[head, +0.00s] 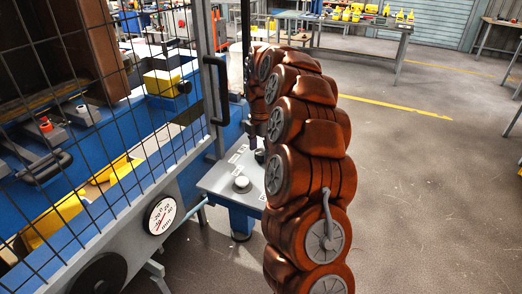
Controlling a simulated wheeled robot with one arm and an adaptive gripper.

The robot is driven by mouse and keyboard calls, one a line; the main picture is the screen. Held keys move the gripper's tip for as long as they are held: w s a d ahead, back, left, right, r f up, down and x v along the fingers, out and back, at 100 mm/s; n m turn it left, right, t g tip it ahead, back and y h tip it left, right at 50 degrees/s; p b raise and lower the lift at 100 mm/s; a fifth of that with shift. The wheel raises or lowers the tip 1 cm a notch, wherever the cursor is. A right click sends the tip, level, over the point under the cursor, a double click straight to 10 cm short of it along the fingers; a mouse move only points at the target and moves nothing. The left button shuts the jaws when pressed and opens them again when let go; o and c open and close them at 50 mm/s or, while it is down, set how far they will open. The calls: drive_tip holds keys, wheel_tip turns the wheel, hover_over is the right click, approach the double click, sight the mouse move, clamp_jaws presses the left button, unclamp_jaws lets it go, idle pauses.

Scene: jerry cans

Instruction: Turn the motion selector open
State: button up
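A small grey control panel (215,180) stands on a blue pedestal at the middle of the head view. It carries a pale round knob (241,184) near its front and a dark round knob (260,156) further right, along with small white labels. I cannot tell which one is the motion selector, or which way it is turned. My copper-coloured arm rises at the centre right and hides the panel's right side. Its far end bends down behind the nearer links, above the panel. My gripper (256,132) shows there only as a small dark part, with its fingers mostly hidden.
A wire-mesh machine guard (95,120) with a black handle (216,90) fills the left. A round dial gauge (160,215) sits on its lower frame. Open floor (430,190) lies to the right. A workbench (355,24) with yellow containers stands at the back.

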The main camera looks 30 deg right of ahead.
sight(260, 152)
wheel_tip(260, 152, up, 12)
idle(0.9)
idle(0.5)
